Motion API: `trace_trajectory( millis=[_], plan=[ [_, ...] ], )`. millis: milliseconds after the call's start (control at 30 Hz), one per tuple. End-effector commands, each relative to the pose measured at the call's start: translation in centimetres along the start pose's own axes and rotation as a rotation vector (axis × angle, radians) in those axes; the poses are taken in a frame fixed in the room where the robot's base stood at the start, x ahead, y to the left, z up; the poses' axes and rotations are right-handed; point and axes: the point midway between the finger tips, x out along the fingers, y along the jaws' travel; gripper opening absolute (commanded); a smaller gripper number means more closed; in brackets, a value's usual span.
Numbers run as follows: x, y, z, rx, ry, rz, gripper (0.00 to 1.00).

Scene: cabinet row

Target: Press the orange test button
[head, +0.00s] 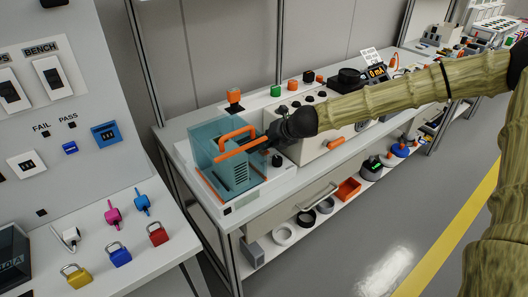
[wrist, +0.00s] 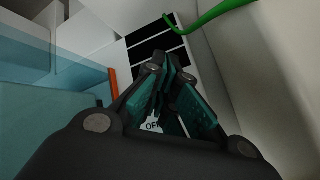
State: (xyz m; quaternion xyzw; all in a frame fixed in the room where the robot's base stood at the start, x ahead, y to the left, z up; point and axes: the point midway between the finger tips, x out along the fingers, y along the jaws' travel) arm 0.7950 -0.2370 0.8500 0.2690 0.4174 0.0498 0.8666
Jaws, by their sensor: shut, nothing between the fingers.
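My gripper (head: 268,139) is shut and empty, beside the right edge of the clear teal cover (head: 205,143) on the bench. An orange bar handle (head: 238,133) on the cover runs close to my fingertips; I cannot tell whether they touch. In the wrist view my fingertips (wrist: 165,62) meet in front of a panel with dark slots, and the teal cover (wrist: 50,120) is at left. An orange upright knob (head: 234,96) stands on a black base behind the cover. Which orange part is the test button I cannot tell; no label for it is readable.
Green (head: 275,90) and other coloured knobs stand behind my gripper. A beige box (head: 318,150) lies under my forearm. A green cable (wrist: 212,14) crosses the wrist view's top. A switch panel (head: 50,75) with padlocks below stands at left. The floor at right is clear.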

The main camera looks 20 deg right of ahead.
Motion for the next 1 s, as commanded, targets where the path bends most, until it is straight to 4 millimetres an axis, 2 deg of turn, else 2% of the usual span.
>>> trace_trajectory(
  millis=[1000],
  plan=[
    [0.64, -0.48, -0.48, 0.0, 0.0, 0.0, 0.0]
  ],
)
